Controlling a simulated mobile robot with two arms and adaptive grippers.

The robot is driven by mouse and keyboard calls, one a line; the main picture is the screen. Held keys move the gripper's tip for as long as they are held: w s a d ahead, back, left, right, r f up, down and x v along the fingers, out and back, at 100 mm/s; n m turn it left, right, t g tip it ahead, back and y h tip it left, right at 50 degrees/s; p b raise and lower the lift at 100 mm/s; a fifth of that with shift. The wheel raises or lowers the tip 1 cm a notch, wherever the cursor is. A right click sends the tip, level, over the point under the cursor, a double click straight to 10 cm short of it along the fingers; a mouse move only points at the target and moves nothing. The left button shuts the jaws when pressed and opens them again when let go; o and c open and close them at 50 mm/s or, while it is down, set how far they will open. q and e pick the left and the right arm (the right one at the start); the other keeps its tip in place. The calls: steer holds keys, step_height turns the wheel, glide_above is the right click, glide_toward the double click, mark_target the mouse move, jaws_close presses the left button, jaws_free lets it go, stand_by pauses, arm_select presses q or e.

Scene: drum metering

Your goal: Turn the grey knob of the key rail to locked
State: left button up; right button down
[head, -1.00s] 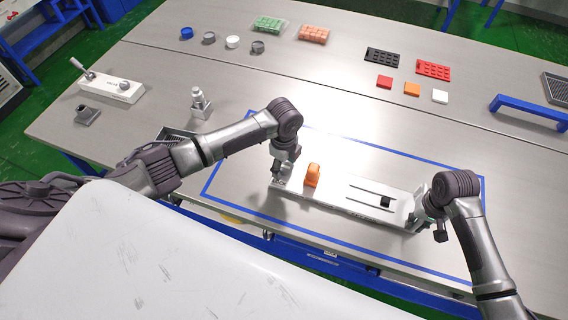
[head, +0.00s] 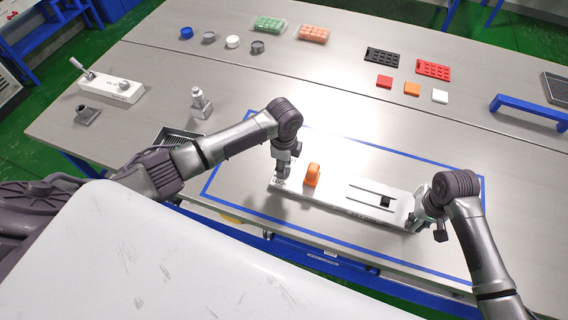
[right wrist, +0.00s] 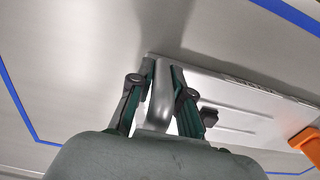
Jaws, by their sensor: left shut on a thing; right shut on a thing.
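The key rail (head: 335,199) is a long pale bar lying inside the blue outline, with an orange handle (head: 312,175) near its left end and a black block (head: 386,202) in a slot toward its right. My left gripper (head: 282,174) points down at the left end, shut on what seems to be the grey knob, which its fingers mostly hide. Lettering beside it is too small to read surely. My right gripper (head: 418,217) is at the right end. In the right wrist view, its fingers (right wrist: 163,92) are shut on a rounded grey grip (right wrist: 162,104) at the rail's end.
A white block with grey levers (head: 112,89) and a small grey fixture (head: 200,103) stand at the left. Cups, egg-like trays, coloured squares and a blue bridge (head: 530,110) lie farther back. The table between them and the rail is clear.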

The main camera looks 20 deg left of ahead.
arm_select(q)
steer(key=n, duration=1.1)
steer(key=shift+d+n, duration=0.1)
steer(key=shift+n, duration=1.8)
steer(key=o, duration=1.1)
steer(key=shift+s, duration=0.1)
steer(key=shift+o, duration=0.2)
steer(key=shift+r, duration=0.15)
step_height(320, 180, up, 12)
